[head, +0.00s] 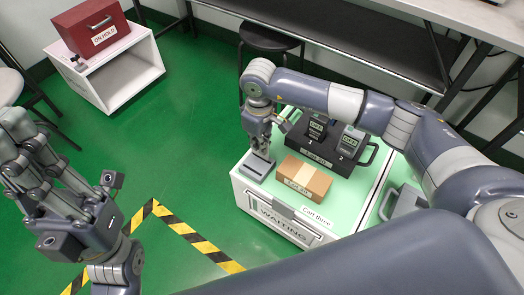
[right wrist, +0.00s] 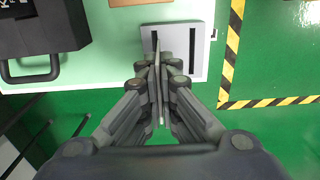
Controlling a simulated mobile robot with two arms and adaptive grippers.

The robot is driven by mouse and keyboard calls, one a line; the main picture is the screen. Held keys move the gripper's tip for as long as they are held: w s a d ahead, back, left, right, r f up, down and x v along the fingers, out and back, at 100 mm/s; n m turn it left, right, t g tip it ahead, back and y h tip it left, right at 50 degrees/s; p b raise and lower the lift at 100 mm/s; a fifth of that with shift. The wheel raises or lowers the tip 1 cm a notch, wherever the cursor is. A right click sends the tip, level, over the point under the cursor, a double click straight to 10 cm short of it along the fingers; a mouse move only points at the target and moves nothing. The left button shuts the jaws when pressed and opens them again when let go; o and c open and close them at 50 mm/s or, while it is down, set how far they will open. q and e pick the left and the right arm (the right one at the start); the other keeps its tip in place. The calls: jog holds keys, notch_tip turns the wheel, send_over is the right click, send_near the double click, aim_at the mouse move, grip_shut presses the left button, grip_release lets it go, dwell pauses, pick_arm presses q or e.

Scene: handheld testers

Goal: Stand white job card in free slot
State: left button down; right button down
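A grey slotted holder (head: 256,168) stands at the left corner of the pale green cart top. In the right wrist view the holder (right wrist: 175,32) has a dark, empty-looking slot at its right; its left slot is partly covered by my fingers. My right gripper (right wrist: 158,62) points down over the holder's left part, its fingers close together on a thin pale edge, apparently the white job card (right wrist: 161,118) seen edge-on. I cannot tell whether the card touches the holder. My right gripper (head: 263,150) hides the card in the head view. My left gripper (head: 18,158) is empty, fingers apart, far left.
Beside the holder lie a cardboard box (head: 303,178) and a black tray (head: 348,166) with testers. A red box (head: 92,27) labelled "ON HOLD" sits on a white stand (head: 118,75). A stool (head: 268,38) stands behind. Green floor is free at left.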

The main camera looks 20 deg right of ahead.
jog(key=shift+d, duration=0.3)
jog(key=shift+f, duration=0.3)
notch_tip(320, 180, down, 3)
jog(key=shift+f+b, duration=0.1)
jog(key=shift+b, duration=0.75)
jog(key=c, duration=1.8)
grip_release()
